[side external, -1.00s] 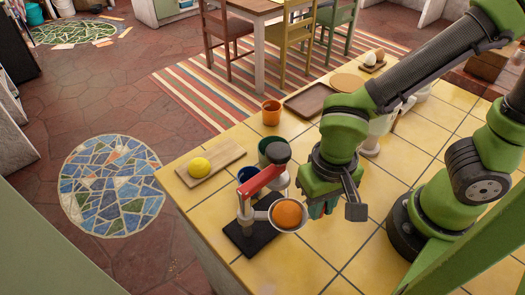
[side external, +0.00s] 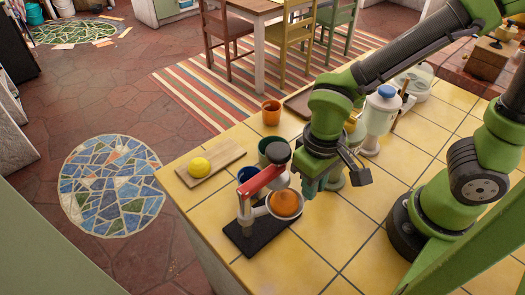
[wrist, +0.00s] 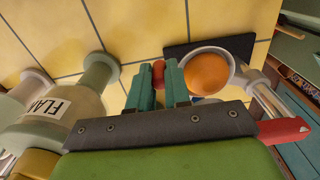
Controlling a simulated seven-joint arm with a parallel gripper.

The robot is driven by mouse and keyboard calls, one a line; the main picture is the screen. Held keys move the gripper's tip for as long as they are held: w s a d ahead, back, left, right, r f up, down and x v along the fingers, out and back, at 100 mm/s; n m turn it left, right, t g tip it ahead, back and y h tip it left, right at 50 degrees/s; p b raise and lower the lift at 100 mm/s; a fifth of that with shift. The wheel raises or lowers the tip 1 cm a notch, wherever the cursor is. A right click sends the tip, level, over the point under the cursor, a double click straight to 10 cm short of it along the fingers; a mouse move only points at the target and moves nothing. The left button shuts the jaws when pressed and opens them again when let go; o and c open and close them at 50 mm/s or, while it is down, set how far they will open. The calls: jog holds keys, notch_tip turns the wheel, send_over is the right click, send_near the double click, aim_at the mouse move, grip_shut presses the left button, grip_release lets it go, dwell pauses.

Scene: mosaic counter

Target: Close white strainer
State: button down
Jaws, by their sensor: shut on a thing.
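The white strainer (side external: 270,213) is a ring-shaped cup on the juicer press, with an orange (side external: 286,203) sitting in it. It also shows in the wrist view (wrist: 233,72), right of my fingers. The press has a red lever (side external: 264,180) and a dark base (side external: 250,240). The strainer sits out to the right of the press post in the side view. My gripper (side external: 311,187) is beside its right edge. In the wrist view my teal fingers (wrist: 166,82) are close together around a small red piece, apparently the strainer's handle. The grip itself is mostly hidden.
A white bottle with a blue cap (side external: 382,110) stands right of my wrist. A cutting board (side external: 222,155) holds a lemon (side external: 199,167). The tiled counter in front is clear.

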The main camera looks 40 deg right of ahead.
jog(key=shift+w, duration=0.15)
jog(key=c, duration=1.4)
grip_release()
jog(key=shift+o, duration=0.2)
notch_tip(320, 180, up, 17)
jog(key=shift+o, duration=0.5)
